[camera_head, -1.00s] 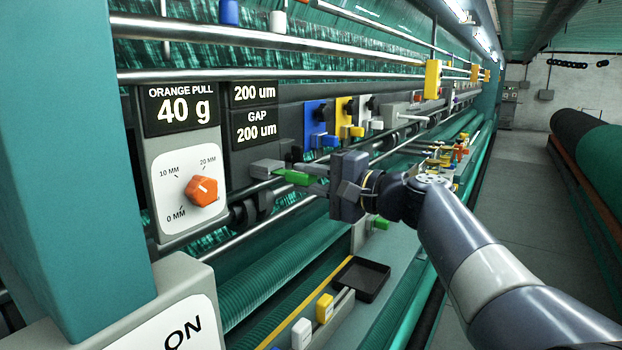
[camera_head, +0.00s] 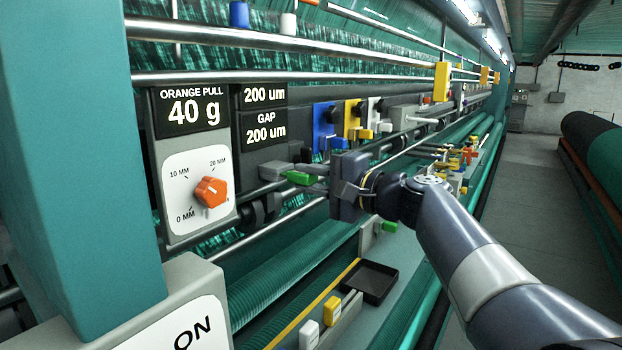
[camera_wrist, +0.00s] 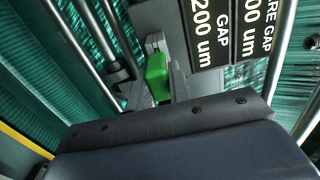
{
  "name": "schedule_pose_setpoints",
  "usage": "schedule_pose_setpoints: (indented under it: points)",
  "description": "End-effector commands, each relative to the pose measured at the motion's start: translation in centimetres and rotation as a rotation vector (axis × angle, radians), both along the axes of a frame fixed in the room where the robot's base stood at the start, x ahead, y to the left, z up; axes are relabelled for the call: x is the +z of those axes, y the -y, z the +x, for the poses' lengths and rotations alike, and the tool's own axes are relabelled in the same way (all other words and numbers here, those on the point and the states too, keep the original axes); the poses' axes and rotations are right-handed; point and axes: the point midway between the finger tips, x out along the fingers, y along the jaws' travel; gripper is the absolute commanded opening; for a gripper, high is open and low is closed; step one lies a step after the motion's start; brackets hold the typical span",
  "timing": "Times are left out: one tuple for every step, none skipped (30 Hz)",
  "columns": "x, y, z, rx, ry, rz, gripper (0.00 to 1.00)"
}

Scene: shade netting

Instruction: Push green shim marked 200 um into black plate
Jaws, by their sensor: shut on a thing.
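My gripper (camera_head: 316,179) is shut on a green shim (camera_head: 300,178), holding it level between its two grey fingers. In the wrist view the shim (camera_wrist: 157,75) shows between the fingers, its far end at a small grey block (camera_wrist: 155,42). The same grey block (camera_head: 273,170) shows left of the shim in the head view. Contact between them cannot be told. A black plate (camera_head: 243,122) carries the readouts "200 um" and "GAP 200 um", above and left of the shim. No marking on the shim is readable, and its entry into any slot cannot be made out.
An orange knob (camera_head: 211,191) sits on a white dial under an "ORANGE PULL 40 g" display. Steel rails (camera_head: 275,43) run along the machine. Blue, yellow and white blocks stand right of the plate. A black tray (camera_head: 370,282) lies below my gripper. A teal column (camera_head: 85,140) stands left.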

Motion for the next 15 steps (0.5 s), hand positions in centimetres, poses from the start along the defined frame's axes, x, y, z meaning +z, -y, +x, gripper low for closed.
schedule_pose_setpoints:
  points:
    - [0.0,-0.2,0.1,0.001,0.0,0.0,0.0]
    - [0.0,-0.2,0.1,0.001,0.0,0.0,0.0]
    - [0.0,-0.3,0.2,0.001,0.0,0.0,0.0]
    - [0.0,-0.4,0.3,0.001,0.0,0.0,0.0]
    - [0.0,-0.5,0.3,0.001,0.0,0.0,0.0]
    - [0.0,-0.6,0.4,0.001,0.0,0.0,0.0]
    - [0.0,-0.7,0.4,0.001,0.0,0.0,0.0]
    - [0.0,-0.7,0.5,0.0,0.0,0.0,0.0]
    - [-0.1,-0.8,0.6,0.001,-0.001,-0.001,0.0]
    - [-0.1,-0.9,0.6,0.001,-0.001,-0.001,0.0]
    - [-0.1,-1.0,0.6,0.001,-0.001,-0.001,0.0]
    - [-0.1,-1.1,0.7,0.001,-0.001,-0.001,0.0]
    - [-0.1,-1.1,0.7,0.001,-0.001,-0.001,0.0]
    - [-0.1,-1.2,0.8,0.001,-0.001,-0.001,0.0]
    - [-0.1,-1.2,0.8,0.001,-0.001,-0.001,0.0]
